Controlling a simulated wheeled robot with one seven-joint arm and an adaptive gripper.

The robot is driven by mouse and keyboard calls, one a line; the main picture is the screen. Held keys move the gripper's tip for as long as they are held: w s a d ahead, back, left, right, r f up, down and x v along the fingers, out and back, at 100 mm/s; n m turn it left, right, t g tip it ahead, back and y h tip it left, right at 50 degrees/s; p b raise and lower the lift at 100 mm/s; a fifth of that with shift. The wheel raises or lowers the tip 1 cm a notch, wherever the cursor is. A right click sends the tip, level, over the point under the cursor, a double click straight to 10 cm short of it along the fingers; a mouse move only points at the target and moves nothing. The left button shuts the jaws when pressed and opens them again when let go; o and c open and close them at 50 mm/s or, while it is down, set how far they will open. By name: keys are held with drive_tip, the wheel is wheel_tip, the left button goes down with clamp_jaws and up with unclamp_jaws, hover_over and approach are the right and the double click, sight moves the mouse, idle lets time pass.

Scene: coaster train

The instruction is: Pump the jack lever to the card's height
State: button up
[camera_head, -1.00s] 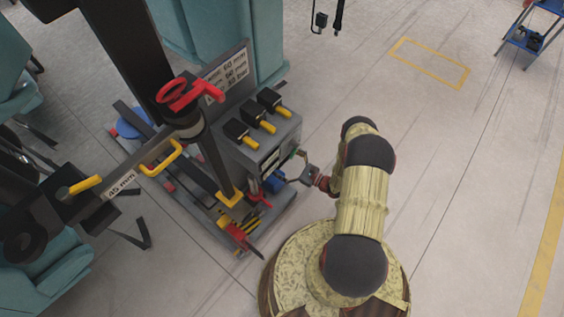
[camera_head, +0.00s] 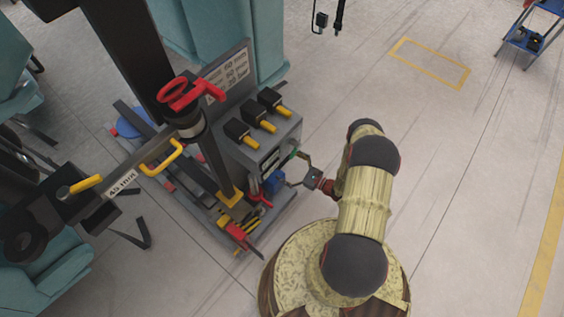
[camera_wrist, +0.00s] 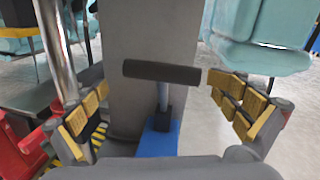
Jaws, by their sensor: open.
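The jack shows as a small blue block (camera_head: 274,182) at the near right end of the machine's base in the head view. In the wrist view its blue body (camera_wrist: 160,137) carries a thin silver rod topped by a black crossbar handle (camera_wrist: 162,72), likely the jack lever. My gripper (camera_head: 299,172) is open to the right of the jack. In the wrist view my gripper (camera_wrist: 157,93) has its yellow-padded fingers spread on either side of the handle, apart from it. The grey card (camera_head: 228,72) stands behind the red valve, which partly hides its lines of text.
Several black boxes with yellow levers (camera_head: 250,142) top the grey cabinet above the jack. A dark post (camera_head: 213,160) and a red-handled tool (camera_head: 245,240) are close by. A "45 mm" label (camera_head: 122,184) sits on the left bar.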

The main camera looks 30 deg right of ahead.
drive_tip(key=v, duration=0.7)
drive_tip(key=shift+w+d+r, duration=0.15)
drive_tip(key=shift+d+r, duration=0.05)
drive_tip(key=shift+d, duration=0.05)
idle(0.7)
drive_tip(key=v, duration=1.2)
drive_tip(key=shift+f, duration=0.1)
